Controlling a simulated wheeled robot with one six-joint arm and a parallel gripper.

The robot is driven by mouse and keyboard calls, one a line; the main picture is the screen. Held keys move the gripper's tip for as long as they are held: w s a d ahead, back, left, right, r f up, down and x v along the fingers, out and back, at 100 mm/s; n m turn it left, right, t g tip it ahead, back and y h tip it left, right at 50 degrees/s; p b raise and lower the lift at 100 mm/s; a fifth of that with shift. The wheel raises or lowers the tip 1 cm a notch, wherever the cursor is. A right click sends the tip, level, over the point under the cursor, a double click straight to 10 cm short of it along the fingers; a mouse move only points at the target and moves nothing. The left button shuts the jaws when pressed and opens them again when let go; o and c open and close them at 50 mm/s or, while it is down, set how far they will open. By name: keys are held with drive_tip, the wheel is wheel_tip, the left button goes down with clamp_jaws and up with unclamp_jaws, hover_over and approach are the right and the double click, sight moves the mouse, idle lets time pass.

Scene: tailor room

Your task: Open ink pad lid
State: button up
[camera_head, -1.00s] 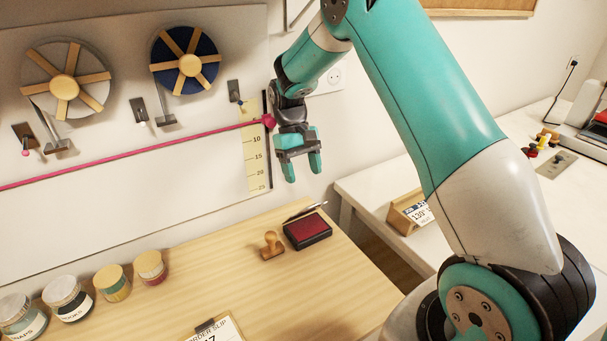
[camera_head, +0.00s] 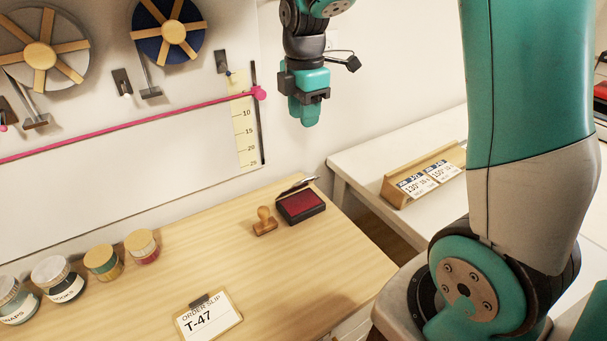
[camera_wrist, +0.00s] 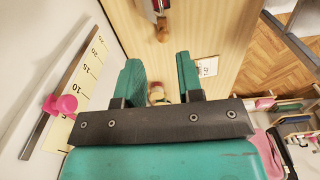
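The ink pad (camera_head: 301,206) is a dark case with a red pad face showing, on the wooden table near its back right corner. Its lid (camera_head: 298,187) stands raised and tilted along the back edge. Part of the ink pad (camera_wrist: 148,9) also shows at the top of the wrist view. My gripper (camera_head: 304,116) hangs in the air above and behind the pad, pointing down, apart from it. In the wrist view my gripper's teal fingers (camera_wrist: 159,76) are spread with nothing held between them.
A wooden stamp (camera_head: 264,222) stands just left of the pad. Several jars (camera_head: 103,262) line the table's left side, and an order slip clipboard (camera_head: 208,316) lies in front. The table's middle is clear.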

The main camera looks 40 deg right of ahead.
wheel_tip(320, 180, down, 16)
drive_tip(key=shift+p, duration=0.95)
clamp_jaws()
